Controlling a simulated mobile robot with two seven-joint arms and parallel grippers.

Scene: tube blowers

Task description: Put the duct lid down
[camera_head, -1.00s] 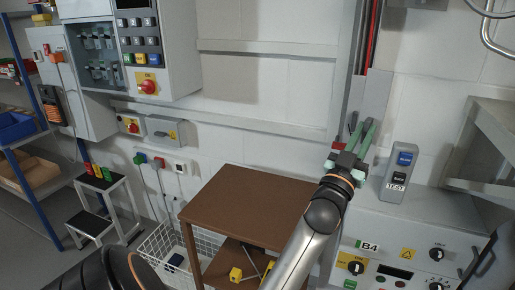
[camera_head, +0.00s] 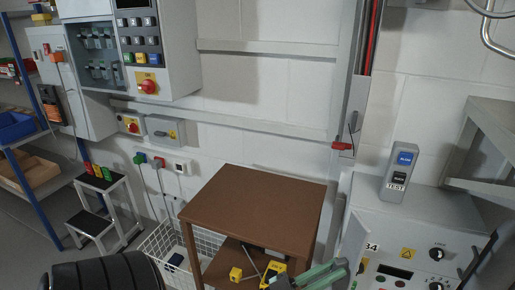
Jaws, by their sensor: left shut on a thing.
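The duct lid (camera_head: 352,240) is a plain light grey strip in the head view, low and right of centre, beside the grey cabinet's left front. My left gripper (camera_head: 318,273) is at the bottom edge with its green fingers pointing right, shut on the lid. Its lower part and the rest of the arm are cut off by the frame. The wall duct (camera_head: 357,100) runs down the wall above, with red and dark cables in its upper part and a red piece low down. My right gripper is out of view.
A brown wooden table (camera_head: 255,200) stands left of the lid, its top clear, with yellow items on its lower shelf. The grey cabinet (camera_head: 415,225) stands to the right, bearing a test box (camera_head: 400,172). A white wire basket (camera_head: 165,240) is left of the table.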

